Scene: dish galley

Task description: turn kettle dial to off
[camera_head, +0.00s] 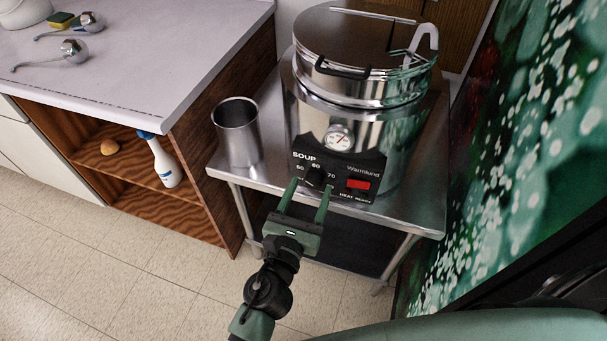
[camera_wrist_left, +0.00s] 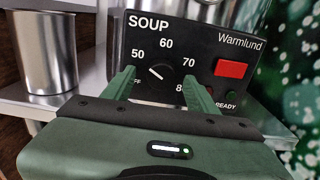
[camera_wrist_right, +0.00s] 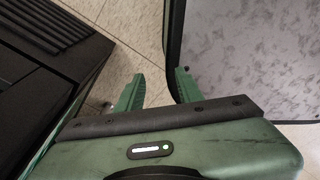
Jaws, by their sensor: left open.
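The soup kettle (camera_head: 355,110) is a shiny steel pot with a black control panel (camera_head: 340,176) on its front. The panel's black dial (camera_wrist_left: 160,78) sits among the marks OFF, 50, 60, 70 and 80. Its white pointer line slants up left, roughly toward 50. My left gripper (camera_head: 310,186) is open in front of the panel, one finger on each side of the dial; I cannot tell whether they touch it. My right gripper (camera_wrist_right: 158,80) is open and empty in the right wrist view, away from the kettle.
A steel cup (camera_head: 238,133) stands left of the kettle on the steel table (camera_head: 425,205). A red switch (camera_wrist_left: 231,69) is right of the dial. A counter (camera_head: 140,60) with ladles, and a spray bottle (camera_head: 163,163) on its shelf, are at left. A green patterned wall (camera_head: 530,130) is at right.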

